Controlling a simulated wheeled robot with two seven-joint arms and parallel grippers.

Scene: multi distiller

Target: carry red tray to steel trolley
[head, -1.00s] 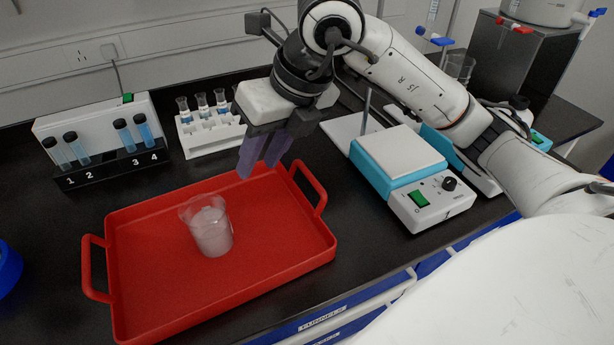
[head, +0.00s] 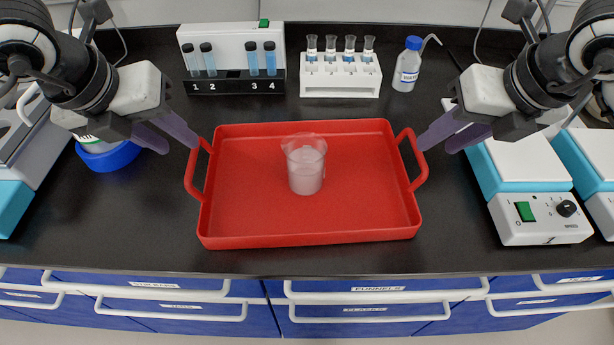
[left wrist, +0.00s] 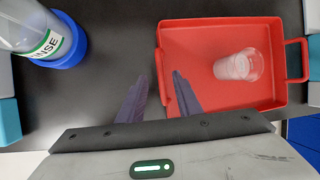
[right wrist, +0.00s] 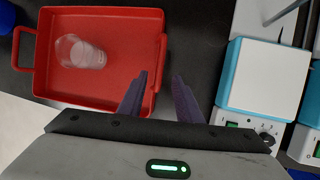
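The red tray (head: 250,225) lies flat on the black bench, with a handle at its left and right ends. A beaker of pale, cloudy content (head: 306,166) stands upright in it. My left gripper (head: 177,143) is open just outside the left handle (head: 196,172); in the left wrist view that handle (left wrist: 164,82) lies about between the fingertips. My right gripper (head: 434,146) is open near the right handle (head: 414,160); in the right wrist view that handle (right wrist: 161,62) lies around the fingertip gap. Neither grips it. No steel trolley is in view.
Behind the tray stand a numbered tube rack (head: 235,82), a white vial rack (head: 340,78) and a wash bottle (head: 408,65). A blue ring holding a bottle (head: 108,156) is at left. A stirrer (head: 540,215) is at right. Blue drawers (head: 200,308) front the bench.

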